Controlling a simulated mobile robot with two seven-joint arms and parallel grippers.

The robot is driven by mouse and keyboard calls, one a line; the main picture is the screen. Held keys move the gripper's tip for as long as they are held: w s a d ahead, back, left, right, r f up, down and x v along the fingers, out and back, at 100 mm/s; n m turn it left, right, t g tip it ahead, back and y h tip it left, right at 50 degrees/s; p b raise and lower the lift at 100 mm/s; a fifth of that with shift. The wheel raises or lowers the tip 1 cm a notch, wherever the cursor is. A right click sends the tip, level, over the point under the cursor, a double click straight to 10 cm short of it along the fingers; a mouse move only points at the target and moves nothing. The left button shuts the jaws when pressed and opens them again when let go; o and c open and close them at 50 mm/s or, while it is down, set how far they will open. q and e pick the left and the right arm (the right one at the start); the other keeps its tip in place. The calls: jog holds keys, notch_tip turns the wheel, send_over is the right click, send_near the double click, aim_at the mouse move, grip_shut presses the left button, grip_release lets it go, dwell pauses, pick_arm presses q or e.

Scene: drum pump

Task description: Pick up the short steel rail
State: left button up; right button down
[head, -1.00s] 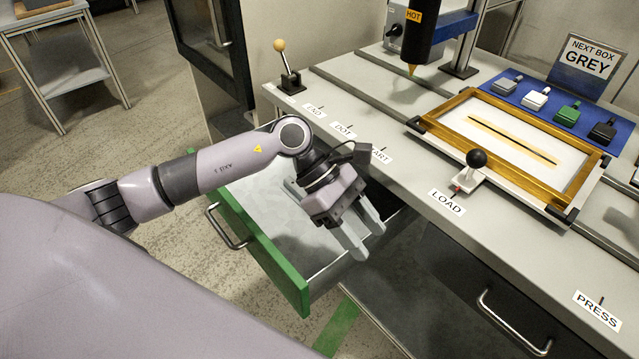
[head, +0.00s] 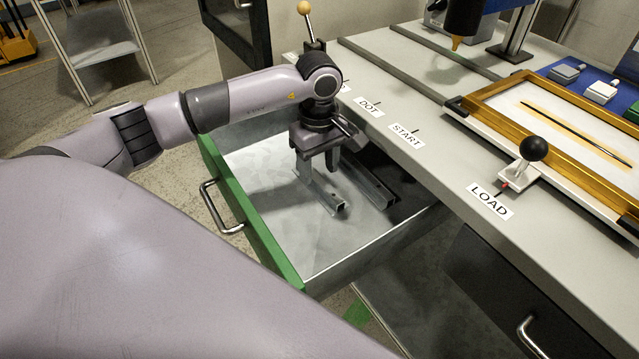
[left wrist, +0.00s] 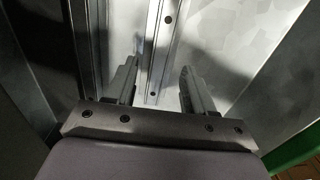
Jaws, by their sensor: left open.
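Two grey steel rails lie side by side in the open drawer. The rail nearer the drawer's green front (head: 327,194) is partly hidden by my left gripper in the head view. The other rail (head: 372,187) lies to its right; I cannot fully compare their lengths. My left gripper (head: 318,166) points down into the drawer, open, above the nearer rail. In the left wrist view the gripper (left wrist: 161,75) has its fingers apart, with that rail (left wrist: 158,50), which has holes, showing between them. The other rail (left wrist: 90,40) is left of the fingers. Contact is not visible. My right gripper is not in view.
The green-fronted drawer (head: 250,215) has bare floor around the rails. The bench edge (head: 440,195) overhangs close to the right. A black-knobbed lever (head: 532,150) and a gold frame (head: 480,100) are on the bench.

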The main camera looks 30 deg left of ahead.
aim_at(319, 184)
pick_arm(q)
notch_tip(319, 184, down, 3)
jog(key=shift+r, duration=0.1)
jog(key=shift+c, duration=0.3)
grip_shut()
jog(key=shift+w+r, duration=0.1)
